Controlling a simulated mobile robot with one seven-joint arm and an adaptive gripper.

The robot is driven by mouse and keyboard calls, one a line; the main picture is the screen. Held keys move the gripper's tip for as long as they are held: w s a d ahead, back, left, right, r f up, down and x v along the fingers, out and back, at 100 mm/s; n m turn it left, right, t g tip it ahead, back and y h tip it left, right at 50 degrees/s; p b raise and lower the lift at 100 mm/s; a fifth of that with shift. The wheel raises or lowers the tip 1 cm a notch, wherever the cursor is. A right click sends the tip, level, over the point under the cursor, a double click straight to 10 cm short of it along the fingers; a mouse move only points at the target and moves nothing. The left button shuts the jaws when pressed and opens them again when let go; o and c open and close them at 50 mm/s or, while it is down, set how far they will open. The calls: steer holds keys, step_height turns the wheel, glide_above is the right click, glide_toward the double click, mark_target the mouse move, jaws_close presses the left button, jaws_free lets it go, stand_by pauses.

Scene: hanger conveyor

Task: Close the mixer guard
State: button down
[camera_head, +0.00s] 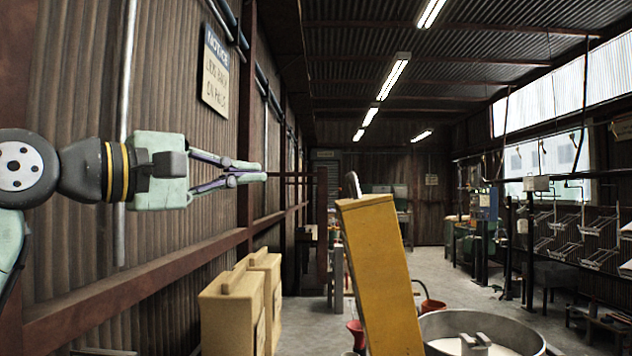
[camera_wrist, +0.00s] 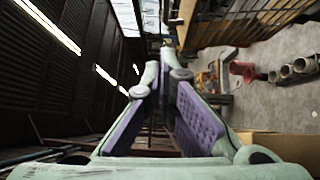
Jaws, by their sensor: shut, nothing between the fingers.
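A large metal bowl (camera_head: 530,336) with pale contents stands at the bottom right of the head view, cut off by the frame edge. A tall yellow panel (camera_head: 380,270), perhaps part of the mixer, leans slightly just left of it. A small grey rounded piece (camera_head: 352,185) rises behind the panel's top. I cannot make out the guard for certain. My gripper (camera_head: 262,172) is raised at the left, level and pointing right, above and left of the yellow panel and apart from it. It is shut and empty; its fingers (camera_wrist: 166,62) meet in the wrist view.
A corrugated wall with a notice sign (camera_head: 215,72) runs close along my gripper's left side. Tan boxes (camera_head: 232,318) stand below it. Red buckets (camera_head: 432,307) sit on the floor behind the panel. Racks (camera_head: 580,240) line the right side. The middle aisle floor is open.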

steer(key=s+d+p+x, duration=0.1)
steer(key=p+x, duration=0.3)
steer(key=x, duration=0.8)
steer(key=shift+d+f+p, duration=0.15)
steer(key=shift+d+p, duration=0.2)
steer(key=shift+d, duration=0.15)
